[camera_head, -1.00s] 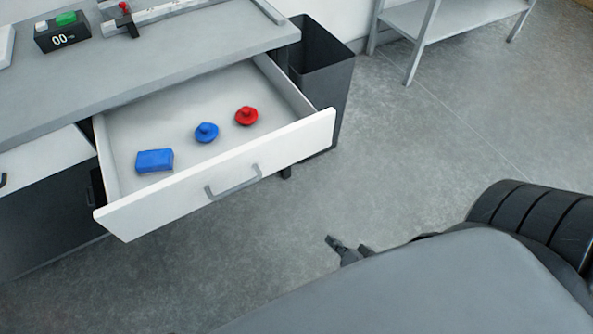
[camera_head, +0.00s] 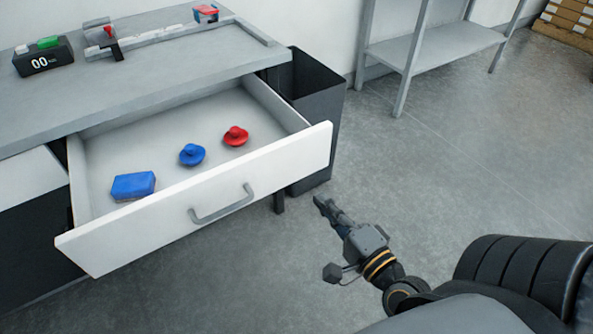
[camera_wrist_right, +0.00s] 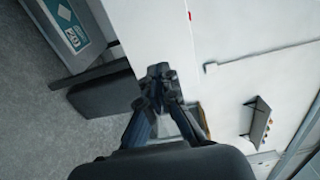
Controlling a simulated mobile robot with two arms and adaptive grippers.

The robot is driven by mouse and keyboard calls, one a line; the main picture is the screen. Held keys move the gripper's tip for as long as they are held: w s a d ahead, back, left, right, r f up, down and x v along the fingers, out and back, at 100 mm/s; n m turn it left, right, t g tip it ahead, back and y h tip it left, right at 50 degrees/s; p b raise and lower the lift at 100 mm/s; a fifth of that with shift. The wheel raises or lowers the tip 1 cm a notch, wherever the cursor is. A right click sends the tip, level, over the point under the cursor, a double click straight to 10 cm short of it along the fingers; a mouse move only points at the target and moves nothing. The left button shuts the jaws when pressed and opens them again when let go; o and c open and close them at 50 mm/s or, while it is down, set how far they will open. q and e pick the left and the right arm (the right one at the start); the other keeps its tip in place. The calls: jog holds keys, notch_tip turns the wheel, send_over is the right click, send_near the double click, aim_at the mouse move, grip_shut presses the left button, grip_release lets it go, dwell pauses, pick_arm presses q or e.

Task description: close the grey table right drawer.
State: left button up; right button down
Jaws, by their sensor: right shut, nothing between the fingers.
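The right drawer (camera_head: 140,230) of the grey table (camera_head: 150,85) is pulled well open, with its white front panel facing me. Its grey bar handle (camera_head: 222,205) is on that panel. Inside lie a blue block (camera_head: 133,186), a blue knob-like piece (camera_head: 192,154) and a red one (camera_head: 236,136). My right gripper (camera_head: 323,204) is shut and empty, in front of and to the right of the drawer front, apart from it. The shut fingers also show in the right wrist view (camera_wrist_right: 159,76). My left gripper is out of view.
A black bin (camera_head: 318,95) stands right beside the table, behind the drawer's right end. A grey shelf rack (camera_head: 445,50) is along the back wall. A timer (camera_head: 43,57) and a rail device sit on the tabletop. Open floor lies to the right.

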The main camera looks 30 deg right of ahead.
aim_at(289, 164)
jog(key=w, duration=1)
jog(key=shift+p, duration=0.3)
jog(key=shift+w, duration=0.2)
